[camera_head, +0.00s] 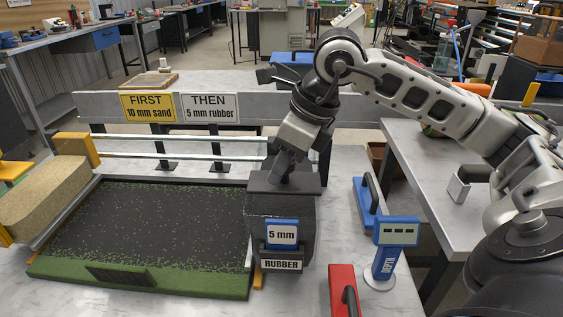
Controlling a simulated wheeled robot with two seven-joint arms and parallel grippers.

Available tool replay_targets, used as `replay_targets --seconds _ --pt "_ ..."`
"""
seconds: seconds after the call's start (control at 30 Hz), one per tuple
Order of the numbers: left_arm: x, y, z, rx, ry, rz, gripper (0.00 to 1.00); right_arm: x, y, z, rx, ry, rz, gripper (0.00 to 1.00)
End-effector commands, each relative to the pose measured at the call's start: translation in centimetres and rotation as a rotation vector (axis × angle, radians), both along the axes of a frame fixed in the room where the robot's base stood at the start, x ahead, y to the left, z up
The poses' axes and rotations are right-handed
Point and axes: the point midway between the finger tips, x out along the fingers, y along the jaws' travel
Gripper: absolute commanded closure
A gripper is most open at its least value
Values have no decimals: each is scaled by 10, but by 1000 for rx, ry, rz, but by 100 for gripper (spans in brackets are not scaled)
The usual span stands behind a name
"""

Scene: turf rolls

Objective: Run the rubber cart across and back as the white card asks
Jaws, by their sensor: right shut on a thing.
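The rubber cart (281,222) is a dark box with a "RUBBER" label and a blue "5 mm" plate on its front. It stands at the right end of the turf tray. My right gripper (285,172) is shut on the cart's top from above; the grip point is partly hidden. The turf (150,220) is covered with dark granules, with green flecks showing through. The white card (210,108) reads "THEN 5 mm rubber". The yellow card (147,106) beside it reads "FIRST 10 mm sand". My left gripper is not in view.
A sand-coloured block (45,198) with yellow ends stands left of the tray. Rails (170,147) run behind the turf. A blue depth gauge (386,260), a blue block with a dark handle (366,205) and a red one (343,292) are to the right.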

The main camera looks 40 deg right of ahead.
Motion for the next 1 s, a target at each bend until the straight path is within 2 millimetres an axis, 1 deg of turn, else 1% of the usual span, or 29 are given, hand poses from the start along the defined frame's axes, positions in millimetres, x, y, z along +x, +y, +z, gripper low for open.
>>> replay_targets --seconds 0.03,0.17,0.2,0.27,0.53,0.67,0.77,0.87,1.0 --pt "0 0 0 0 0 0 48 -1 -3 1 -7 1 -5 100" --pt "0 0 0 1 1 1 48 -1 -3 1 -9 3 -5 100" --pt "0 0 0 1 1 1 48 -1 -3 1 -9 3 -5 65" --pt "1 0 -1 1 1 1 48 -1 -3 1 -9 3 -5 48" --pt "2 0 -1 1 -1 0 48 -1 -2 1 -5 2 -3 48" --pt "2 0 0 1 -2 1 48 -2 -3 8 -4 0 -4 48" --pt "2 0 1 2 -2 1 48 -7 -6 22 -5 -2 -5 48" --pt "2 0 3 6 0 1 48 -14 -11 43 -6 -5 -5 48" --pt "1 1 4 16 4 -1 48 -25 -17 76 -5 -4 -5 48"
